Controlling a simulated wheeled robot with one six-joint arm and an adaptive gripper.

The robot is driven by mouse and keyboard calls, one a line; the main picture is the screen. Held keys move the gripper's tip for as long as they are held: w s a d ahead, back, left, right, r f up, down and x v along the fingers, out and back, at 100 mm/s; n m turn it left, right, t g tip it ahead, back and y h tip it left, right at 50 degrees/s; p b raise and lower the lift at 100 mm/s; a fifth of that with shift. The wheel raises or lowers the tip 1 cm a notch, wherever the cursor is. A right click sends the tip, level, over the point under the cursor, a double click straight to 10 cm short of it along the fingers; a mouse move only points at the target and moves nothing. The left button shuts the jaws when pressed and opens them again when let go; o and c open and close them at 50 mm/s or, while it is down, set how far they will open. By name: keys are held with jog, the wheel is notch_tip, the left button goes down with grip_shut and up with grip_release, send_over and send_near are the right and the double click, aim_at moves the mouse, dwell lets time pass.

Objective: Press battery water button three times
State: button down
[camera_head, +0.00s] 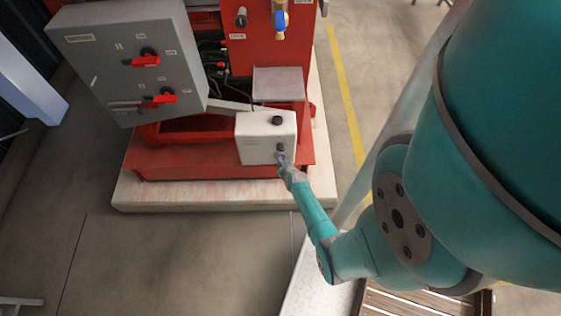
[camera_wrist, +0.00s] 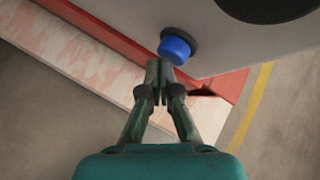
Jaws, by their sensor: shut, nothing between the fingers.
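A white control box (camera_head: 256,148) is mounted low on the red pump frame. It has a dark round knob (camera_head: 277,120) on its top and a button on its front face. In the wrist view the button (camera_wrist: 174,48) has a blue cap and a dark collar. My gripper (camera_head: 284,160) is at the box's front, right at the button. In the wrist view my gripper's fingertips (camera_wrist: 159,66) are shut with nothing between them, just below and beside the blue cap. I cannot tell whether they touch it.
A grey cabinet (camera_head: 105,70) with two red switch handles (camera_head: 145,61) stands to the left. The red base frame (camera_head: 190,165) rests on a pale plinth (camera_head: 160,195). A yellow floor line (camera_head: 347,95) runs to the right. Open floor lies in front and at left.

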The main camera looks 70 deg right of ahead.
jog(key=shift+w+d+r, duration=0.1)
jog(key=shift+w+d, duration=0.15)
jog(key=shift+d, duration=0.25)
dwell(0.4)
dwell(0.3)
jog(key=shift+s+a, duration=0.25)
jog(key=shift+a, duration=0.35)
jog(key=shift+s+a, duration=0.25)
jog(key=shift+a, duration=0.3)
jog(key=shift+s+a, duration=0.35)
jog(key=shift+a, duration=0.45)
jog(key=shift+s+a, duration=0.3)
jog(key=shift+a, duration=0.45)
jog(key=shift+s+a, duration=0.35)
jog(key=shift+a, duration=0.45)
jog(key=a, duration=0.1)
jog(key=s+a, duration=0.1)
jog(key=a, duration=0.1)
jog(key=shift+s+a, duration=0.2)
jog(key=shift+a, duration=0.05)
jog(key=shift+d, duration=0.1)
